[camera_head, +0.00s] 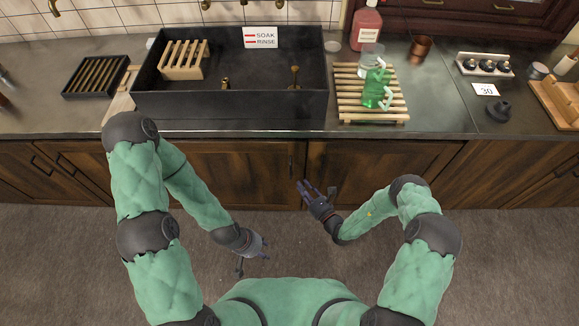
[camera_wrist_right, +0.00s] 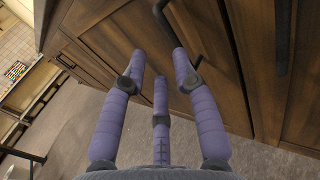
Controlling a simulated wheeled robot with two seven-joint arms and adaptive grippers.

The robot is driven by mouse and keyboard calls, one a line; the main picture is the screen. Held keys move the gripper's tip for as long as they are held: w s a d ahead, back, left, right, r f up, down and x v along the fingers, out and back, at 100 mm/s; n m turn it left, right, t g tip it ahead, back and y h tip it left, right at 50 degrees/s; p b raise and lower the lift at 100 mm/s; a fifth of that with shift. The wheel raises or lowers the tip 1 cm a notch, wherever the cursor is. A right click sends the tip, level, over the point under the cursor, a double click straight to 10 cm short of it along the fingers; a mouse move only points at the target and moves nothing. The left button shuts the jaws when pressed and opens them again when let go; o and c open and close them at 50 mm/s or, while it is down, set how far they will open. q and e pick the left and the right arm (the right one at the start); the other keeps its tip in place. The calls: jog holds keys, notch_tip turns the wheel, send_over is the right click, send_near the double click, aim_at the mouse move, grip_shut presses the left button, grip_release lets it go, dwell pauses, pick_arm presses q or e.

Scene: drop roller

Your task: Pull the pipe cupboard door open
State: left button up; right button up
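The cupboard doors under the counter are dark brown wood and look shut; the left middle door (camera_head: 235,170) is below the sink, and the right middle door (camera_head: 375,165) is beside it. My right gripper (camera_head: 308,187) is at the seam between these doors, its purple fingers spread and empty. In the right wrist view the open gripper (camera_wrist_right: 160,68) points at the wood, with a dark curved handle (camera_wrist_right: 160,14) just beyond its fingertips. Whether they touch is unclear. My left gripper (camera_head: 252,258) hangs low over the floor, fingers apart, holding nothing visible.
A black sink (camera_head: 230,108) and a slatted wooden rack (camera_head: 350,105) with a green bottle (camera_head: 375,88) stand on the counter above. The floor (camera_head: 60,265) before the doors is clear.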

aim_at(290, 168)
jog(key=b+x, duration=0.1)
jog(key=x, duration=0.4)
jog(key=b+x, duration=0.1)
jog(key=x, duration=0.4)
jog(key=shift+w+b, duration=0.3)
jog(key=shift+w, duration=0.2)
grip_shut()
